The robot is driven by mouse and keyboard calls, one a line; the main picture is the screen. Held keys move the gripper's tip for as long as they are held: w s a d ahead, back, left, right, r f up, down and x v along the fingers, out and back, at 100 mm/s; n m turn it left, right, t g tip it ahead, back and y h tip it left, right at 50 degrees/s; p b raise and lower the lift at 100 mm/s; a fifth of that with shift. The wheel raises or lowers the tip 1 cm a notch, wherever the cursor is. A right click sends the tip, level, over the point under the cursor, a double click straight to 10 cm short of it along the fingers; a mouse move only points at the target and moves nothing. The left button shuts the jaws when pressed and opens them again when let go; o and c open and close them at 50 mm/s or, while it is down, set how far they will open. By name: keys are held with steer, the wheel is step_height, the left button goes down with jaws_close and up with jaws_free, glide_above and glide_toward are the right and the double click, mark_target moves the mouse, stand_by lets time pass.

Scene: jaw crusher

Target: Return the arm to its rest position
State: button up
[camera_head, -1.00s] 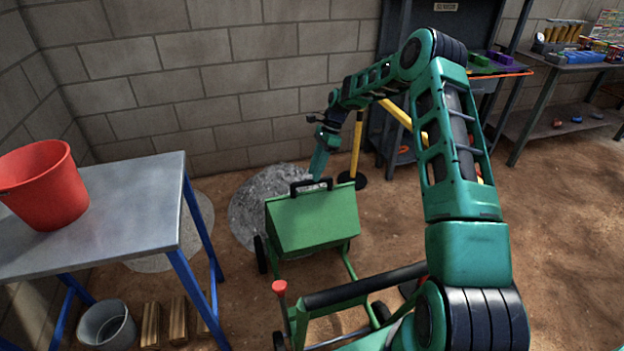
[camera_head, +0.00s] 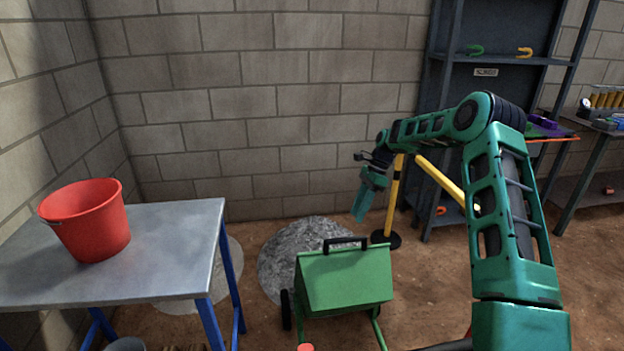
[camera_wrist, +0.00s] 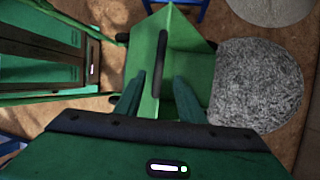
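My gripper (camera_head: 362,207) hangs at the end of my green arm, pointing down, above and beyond the green jaw crusher (camera_head: 343,283). In the wrist view my gripper's two fingers (camera_wrist: 155,95) stand apart with nothing held between them. The crusher's green box also shows in the wrist view (camera_wrist: 172,60), below the fingers, with its black handle (camera_wrist: 161,62) seen between and past the fingertips. In the head view the handle (camera_head: 345,242) is on top of the crusher, apart from my gripper.
A grey pile (camera_head: 310,255) lies on the ground behind the crusher. A red bucket (camera_head: 88,222) stands on a metal table (camera_head: 170,245) at the left. A yellow post (camera_head: 394,195) and a dark shelf (camera_head: 505,95) stand behind my arm. A block wall closes the back.

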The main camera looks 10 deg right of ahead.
steer(key=s+d+r+n+h, duration=0.25)
steer(key=s+r, duration=0.35)
steer(key=s, duration=0.3)
steer(key=s+d+r+n+h, duration=0.1)
steer(key=s+r+n, duration=0.2)
steer(key=s+r, duration=0.45)
steer(key=s+d+r+n+h, duration=0.1)
steer(key=s+d+r+n, duration=0.3)
steer(key=s, duration=0.7)
steer(key=s+a+n+t, duration=0.1)
steer(key=s, duration=1.1)
steer(key=s+a+n, duration=0.2)
steer(key=s, duration=1)
steer(key=shift+s+a+f+t, duration=0.15)
steer(key=shift+a+f+t, duration=0.15)
steer(key=shift+t, duration=0.1)
steer(key=shift+n, duration=0.25)
steer(key=shift+w+f, duration=0.25)
steer(key=shift+w, duration=0.4)
